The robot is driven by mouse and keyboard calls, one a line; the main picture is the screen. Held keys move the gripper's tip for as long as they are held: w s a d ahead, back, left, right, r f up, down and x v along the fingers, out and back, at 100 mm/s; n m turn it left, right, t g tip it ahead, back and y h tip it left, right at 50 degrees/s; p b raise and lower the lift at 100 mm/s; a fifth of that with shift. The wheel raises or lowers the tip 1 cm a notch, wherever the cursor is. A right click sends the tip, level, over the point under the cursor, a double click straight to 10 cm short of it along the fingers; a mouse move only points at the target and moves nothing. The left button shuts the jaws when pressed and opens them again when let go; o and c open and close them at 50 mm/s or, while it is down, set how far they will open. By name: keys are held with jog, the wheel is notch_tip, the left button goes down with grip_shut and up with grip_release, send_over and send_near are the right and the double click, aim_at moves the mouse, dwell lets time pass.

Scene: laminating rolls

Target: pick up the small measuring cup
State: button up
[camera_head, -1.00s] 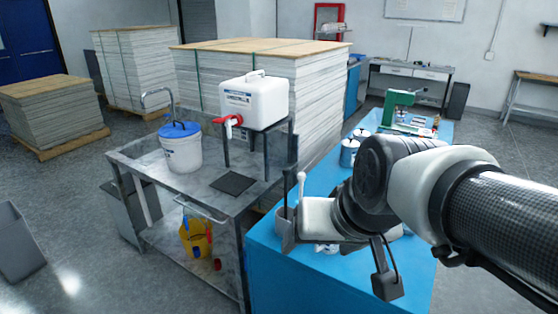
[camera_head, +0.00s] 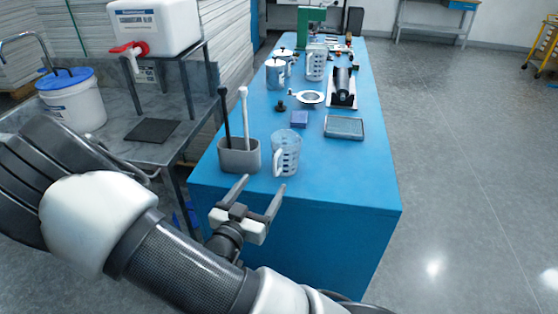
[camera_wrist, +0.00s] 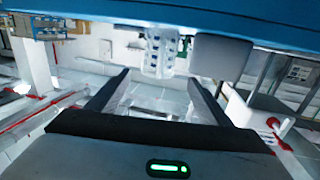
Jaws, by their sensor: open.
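A clear measuring cup (camera_head: 288,153) with a handle stands upright on the near end of the blue table (camera_head: 370,185), next to a grey holder. A second clear measuring cup (camera_head: 316,63) stands farther back; the near one looks like the smaller. My gripper (camera_head: 262,184) is open and empty at the table's near edge, just short of the near cup and apart from it. In the wrist view, that cup (camera_wrist: 161,50) shows upside down beyond the gap between my open fingers (camera_wrist: 159,78).
The grey holder (camera_head: 239,157) with two upright handles is left of the near cup, close to it. Behind are a small blue block (camera_head: 299,119), a flat tray (camera_head: 344,127), a ring-shaped piece (camera_head: 307,97) and metal cans (camera_head: 276,73). The table's right front is clear.

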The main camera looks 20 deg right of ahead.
aim_at(276, 165)
jog(key=x, duration=1.1)
jog(key=shift+w+d+r, duration=0.1)
jog(key=shift+d+r, duration=0.15)
jog(key=shift+r, duration=0.1)
jog(key=shift+r+x, duration=0.2)
jog(key=shift+x, duration=1.3)
jog(key=shift+r+x, duration=0.25)
jog(key=shift+x, duration=1.2)
jog(key=shift+w+a, duration=0.15)
jog(key=c, duration=0.8)
